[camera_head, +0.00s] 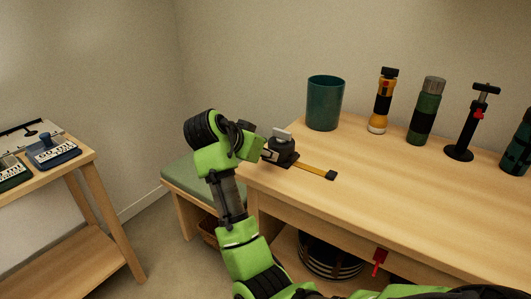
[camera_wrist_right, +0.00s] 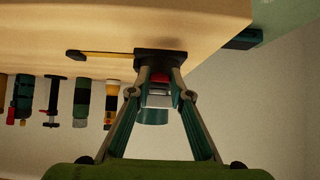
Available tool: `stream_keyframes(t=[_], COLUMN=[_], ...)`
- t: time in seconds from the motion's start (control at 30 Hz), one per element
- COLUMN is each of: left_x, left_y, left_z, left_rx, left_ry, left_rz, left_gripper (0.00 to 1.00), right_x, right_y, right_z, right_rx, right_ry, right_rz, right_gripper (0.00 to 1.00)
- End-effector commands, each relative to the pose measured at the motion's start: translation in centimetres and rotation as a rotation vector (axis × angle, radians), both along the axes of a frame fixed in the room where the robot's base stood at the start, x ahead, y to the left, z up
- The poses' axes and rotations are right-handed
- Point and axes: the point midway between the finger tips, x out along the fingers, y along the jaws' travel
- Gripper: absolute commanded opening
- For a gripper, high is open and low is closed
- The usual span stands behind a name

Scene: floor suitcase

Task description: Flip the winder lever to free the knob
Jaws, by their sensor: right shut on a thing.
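The winder (camera_head: 284,153) is a small black block at the near left corner of the tabletop. A light grey plate (camera_head: 282,133) stands up from its top. A yellow strap (camera_head: 312,168) runs right from it to a black end piece. My right gripper (camera_head: 265,153) comes at the winder from the left and is shut on it. In the right wrist view the fingertips (camera_wrist_right: 159,74) meet at the black winder body (camera_wrist_right: 160,57), with a red piece and a grey piece showing between the fingers. Which part they hold is partly hidden. My left gripper is out of view.
A teal cup (camera_head: 324,103) stands behind the winder. A yellow flashlight (camera_head: 381,103), a green flask (camera_head: 426,112) and a black pump (camera_head: 465,120) stand along the back of the table (camera_head: 400,190). A green-topped bench (camera_head: 193,180) is at left. The table's front middle is clear.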

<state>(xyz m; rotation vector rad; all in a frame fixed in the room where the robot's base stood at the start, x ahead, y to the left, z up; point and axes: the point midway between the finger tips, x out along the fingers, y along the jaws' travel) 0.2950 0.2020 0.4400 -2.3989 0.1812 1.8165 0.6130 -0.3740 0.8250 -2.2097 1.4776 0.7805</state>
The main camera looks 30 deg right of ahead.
Motion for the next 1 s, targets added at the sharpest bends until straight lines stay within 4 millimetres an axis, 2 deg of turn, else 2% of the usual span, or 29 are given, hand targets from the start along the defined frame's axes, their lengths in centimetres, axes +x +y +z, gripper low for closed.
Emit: stream_keyframes(t=[0.23,0.27,0.3,0.67,1.0], left_x=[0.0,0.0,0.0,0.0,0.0], left_y=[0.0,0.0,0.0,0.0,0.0], left_z=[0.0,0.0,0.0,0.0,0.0], left_rx=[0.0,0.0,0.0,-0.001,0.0], left_ry=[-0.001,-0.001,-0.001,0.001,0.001], left_rz=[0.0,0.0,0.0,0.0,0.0], left_gripper=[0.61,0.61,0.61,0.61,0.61], right_x=[0.0,0.0,0.0,0.0,-1.4], right_y=[0.0,0.0,0.0,0.2,3.8], right_z=[0.1,0.1,0.1,0.2,3.3], right_rx=[0.001,0.001,0.001,0.001,0.002], right_ry=[-0.001,-0.002,-0.001,-0.002,-0.004], right_rz=[0.0,0.001,0.0,0.001,0.003], right_gripper=[0.0,0.27,0.36,0.36,0.36])
